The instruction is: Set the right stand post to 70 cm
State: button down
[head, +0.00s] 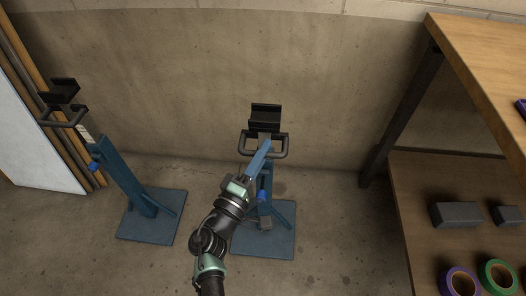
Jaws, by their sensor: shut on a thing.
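The right stand has a blue base plate (280,243), a blue upright sleeve and a blue knob (262,196) at its side. Its post carries a black cradle (265,122) on top and a grey loop handle (284,146) just below. My gripper (267,145) reaches up from below, its blue fingers shut at the near bar of the handle. My gripper and wrist cover most of the post and part of the sleeve, so no height marks can be read. The left stand (124,180) is similar, with a pale scale strip (85,132) showing, too small to read.
A wooden workbench (480,60) with a lower shelf (420,200) stands at the right. Grey blocks (457,214) and tape rolls (498,277) lie on the shelf. Boards and a white panel (35,140) lean at the left. Floor between the stands is clear; a concrete wall is behind.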

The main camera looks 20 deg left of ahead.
aim_at(271, 125)
notch_tip(271, 125, up, 5)
jog(key=p, duration=0.3)
jog(key=shift+r, duration=0.15)
jog(key=c, duration=0.8)
grip_release()
jog(key=p+v, duration=0.1)
jog(key=v, duration=1.2)
